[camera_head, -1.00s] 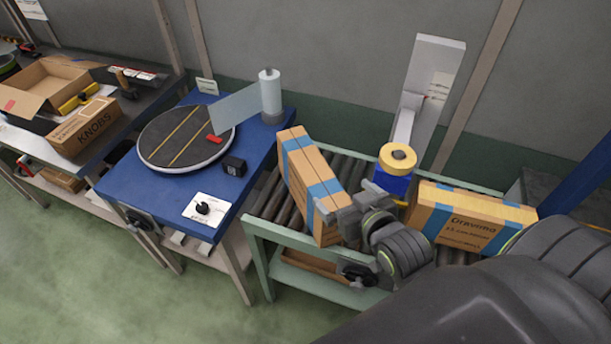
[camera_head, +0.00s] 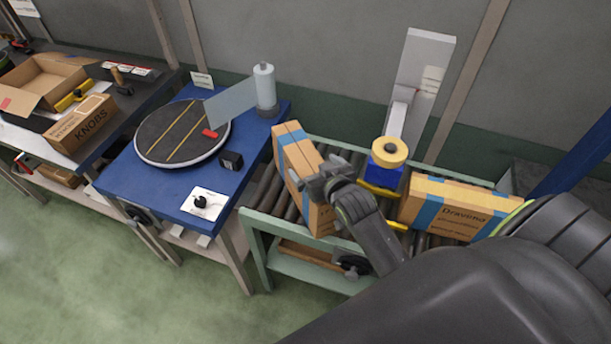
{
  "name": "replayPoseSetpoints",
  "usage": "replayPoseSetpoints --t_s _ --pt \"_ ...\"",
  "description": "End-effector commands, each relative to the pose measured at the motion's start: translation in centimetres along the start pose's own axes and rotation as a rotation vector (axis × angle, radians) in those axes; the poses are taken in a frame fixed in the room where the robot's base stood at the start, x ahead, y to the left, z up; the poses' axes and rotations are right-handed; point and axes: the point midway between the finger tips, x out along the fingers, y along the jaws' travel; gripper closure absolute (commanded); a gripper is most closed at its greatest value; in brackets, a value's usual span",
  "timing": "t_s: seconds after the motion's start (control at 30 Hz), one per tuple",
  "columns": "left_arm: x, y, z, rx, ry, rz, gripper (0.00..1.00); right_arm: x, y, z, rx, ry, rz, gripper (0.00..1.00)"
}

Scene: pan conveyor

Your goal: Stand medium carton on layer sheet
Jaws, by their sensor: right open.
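Two brown cartons with blue tape stand on the roller conveyor (camera_head: 262,200). The left carton (camera_head: 297,160) stands narrow and turned at an angle. The right carton (camera_head: 462,210) is wider, with printed lettering on its face. I cannot tell for certain which is the medium one. My right gripper (camera_head: 318,180) is open at the left carton's right side, hiding part of it; I cannot tell if it touches. A dark round turntable (camera_head: 160,135) with two yellow stripes lies on the blue table. I cannot clearly make out a layer sheet. My left gripper is out of view.
A tape dispenser unit (camera_head: 388,160) stands between the cartons. A film roll (camera_head: 264,90) with a hanging clear sheet stands behind the turntable. A black block (camera_head: 231,160) and a control box (camera_head: 203,203) sit on the blue table (camera_head: 165,200). A KNOBS box (camera_head: 82,125) is further left.

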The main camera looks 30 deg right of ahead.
Motion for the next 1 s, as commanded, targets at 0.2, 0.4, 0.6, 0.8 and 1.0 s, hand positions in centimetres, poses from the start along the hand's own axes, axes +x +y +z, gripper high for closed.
replayPoseSetpoints --t_s 0.2,0.4,0.6,0.8,1.0 --pt "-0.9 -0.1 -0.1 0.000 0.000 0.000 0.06 2.5 -0.2 -0.3 -0.002 0.000 0.000 0.02" --pt "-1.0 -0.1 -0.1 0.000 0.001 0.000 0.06 3.4 -0.2 -0.2 -0.001 0.001 0.000 0.02" --pt "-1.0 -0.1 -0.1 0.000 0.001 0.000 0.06 3.5 -0.2 -0.1 -0.001 0.001 0.000 0.02" --pt "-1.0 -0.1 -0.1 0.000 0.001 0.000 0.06 3.4 -0.2 -0.1 -0.001 0.001 0.000 0.28" --pt "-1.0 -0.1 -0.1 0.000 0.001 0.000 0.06 3.4 -0.2 -0.1 -0.001 0.000 0.000 0.54"
